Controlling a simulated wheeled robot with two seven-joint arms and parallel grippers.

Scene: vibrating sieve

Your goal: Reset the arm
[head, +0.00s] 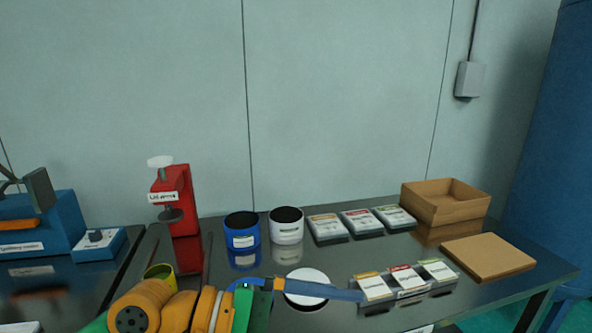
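My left arm comes in from the lower left, with orange and yellow joints and a green end part. Its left gripper (355,295) reaches right as a long blue piece over the front of the dark table. It crosses in front of a white round disc (307,276), hiding part of it. The piece's tip is close to the left front packet (374,287) in the picture; whether they touch is unclear. I cannot make out two separate fingers, and no held thing is clear. My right gripper is not in view.
Blue (241,241) and white (286,233) cups, several labelled packets (362,223), a wooden box (444,209) and brown board (487,258) lie on the dark table (440,327). A red press (176,190), yellow-green cup (160,272) and blue machine (40,228) are at left.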

